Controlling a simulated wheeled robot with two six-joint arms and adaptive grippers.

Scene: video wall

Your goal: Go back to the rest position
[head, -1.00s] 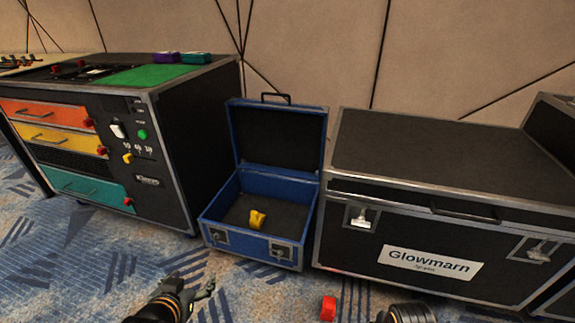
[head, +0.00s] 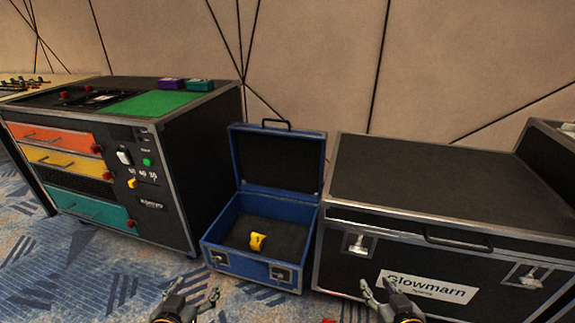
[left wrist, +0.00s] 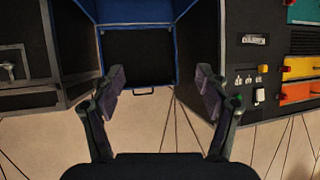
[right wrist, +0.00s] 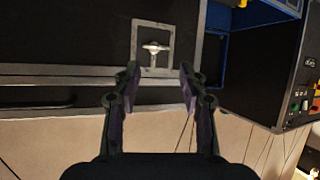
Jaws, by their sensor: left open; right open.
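My left gripper (head: 193,299) is at the bottom of the head view, in front of the open blue case. In the left wrist view its two fingers (left wrist: 164,92) are spread, with nothing between them. My right gripper (head: 388,294) is at the bottom of the head view, in front of the black Glowmarn case. In the right wrist view its fingers (right wrist: 158,85) are apart and empty.
The open blue case (head: 222,262) holds a yellow piece (head: 257,242). The black Glowmarn case (head: 420,190) stands to its right. A drawer cabinet (head: 170,150) stands to its left. A red thing (head: 328,321) shows at the bottom edge. Patterned carpet (head: 95,270) is clear at left.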

